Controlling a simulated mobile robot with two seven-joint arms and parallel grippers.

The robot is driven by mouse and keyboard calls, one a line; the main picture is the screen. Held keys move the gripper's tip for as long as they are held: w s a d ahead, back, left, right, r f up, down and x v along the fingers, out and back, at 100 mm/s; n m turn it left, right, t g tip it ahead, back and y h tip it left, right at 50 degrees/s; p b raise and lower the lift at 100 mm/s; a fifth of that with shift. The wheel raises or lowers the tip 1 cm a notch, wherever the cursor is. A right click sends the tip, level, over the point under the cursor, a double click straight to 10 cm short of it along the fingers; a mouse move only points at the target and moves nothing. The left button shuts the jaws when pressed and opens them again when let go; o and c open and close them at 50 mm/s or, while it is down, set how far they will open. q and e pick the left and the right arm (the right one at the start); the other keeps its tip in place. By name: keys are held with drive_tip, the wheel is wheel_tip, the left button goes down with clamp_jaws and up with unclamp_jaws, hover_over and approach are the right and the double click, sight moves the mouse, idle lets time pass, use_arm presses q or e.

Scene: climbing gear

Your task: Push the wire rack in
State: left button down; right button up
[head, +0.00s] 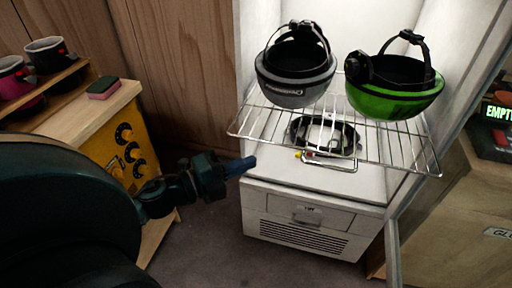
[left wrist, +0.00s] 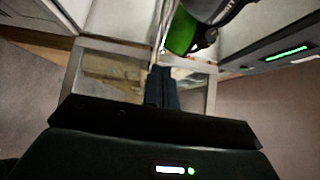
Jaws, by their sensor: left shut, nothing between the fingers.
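The wire rack (head: 252,121) sits in the white cabinet and juts out past its front. A grey helmet (head: 296,90) and a green helmet (head: 400,101) lie upturned on it. My left gripper (head: 248,163) is shut and empty, below and in front of the rack's left front corner, apart from it in the head view. In the left wrist view the shut fingers (left wrist: 161,88) point toward the rack area, with the green helmet (left wrist: 183,33) beyond them. My right gripper is not in view.
On the cabinet floor (head: 262,166) under the rack lies a dark round item (head: 325,136). An open glass door (head: 393,235) stands at the right. A wooden shelf unit with mugs and a sponge (head: 104,88) stands at the left. The floor (head: 210,245) between is clear.

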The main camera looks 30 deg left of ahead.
sight(272, 144)
use_arm(q)
drive_tip(key=shift+w+a, duration=0.15)
drive_tip(key=shift+w, duration=2.6)
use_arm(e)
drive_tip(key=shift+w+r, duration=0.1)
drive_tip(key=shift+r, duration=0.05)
